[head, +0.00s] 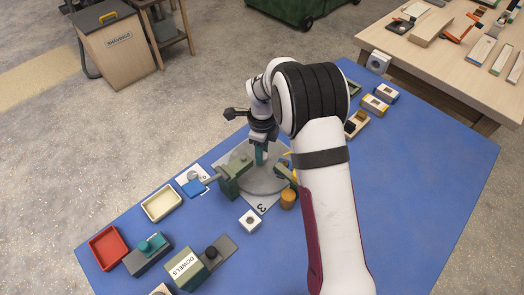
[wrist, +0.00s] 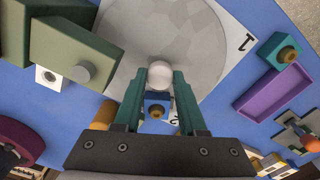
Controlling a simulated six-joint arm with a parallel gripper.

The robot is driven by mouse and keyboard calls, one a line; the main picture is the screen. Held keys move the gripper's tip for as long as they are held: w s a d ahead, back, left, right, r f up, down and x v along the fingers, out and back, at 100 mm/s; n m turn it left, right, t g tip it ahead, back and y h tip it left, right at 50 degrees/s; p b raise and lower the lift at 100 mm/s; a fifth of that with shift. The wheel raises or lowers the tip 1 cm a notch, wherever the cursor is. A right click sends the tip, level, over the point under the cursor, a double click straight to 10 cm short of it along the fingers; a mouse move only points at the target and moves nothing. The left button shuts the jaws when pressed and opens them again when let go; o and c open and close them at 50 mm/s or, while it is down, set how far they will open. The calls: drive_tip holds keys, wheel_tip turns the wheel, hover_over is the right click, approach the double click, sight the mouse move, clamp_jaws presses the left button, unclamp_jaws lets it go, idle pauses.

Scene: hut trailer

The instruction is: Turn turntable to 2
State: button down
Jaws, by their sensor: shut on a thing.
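The turntable (head: 262,184) is a round grey disc on a pale plate in the middle of the blue table. A 3 shows on the plate's near corner in the head view. The wrist view shows the disc (wrist: 190,35) with a 1 at its right and a partly covered 2 near my gripper. My gripper (wrist: 159,82) has teal fingers closed around a pale round knob (wrist: 159,73) by the disc's edge. In the head view my gripper (head: 261,156) points down over the disc's far part, and the knob is hidden.
A green block fixture (head: 234,176) stands close at the disc's left; it also shows in the wrist view (wrist: 70,55). An orange cylinder (head: 288,199) and a white block (head: 250,220) stand near the plate. Cream (head: 161,204) and red (head: 108,247) trays lie left.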

drive_tip(key=shift+m, duration=2.6)
drive_tip(key=shift+c, duration=2.4)
unclamp_jaws()
wheel_tip(320, 180, up, 16)
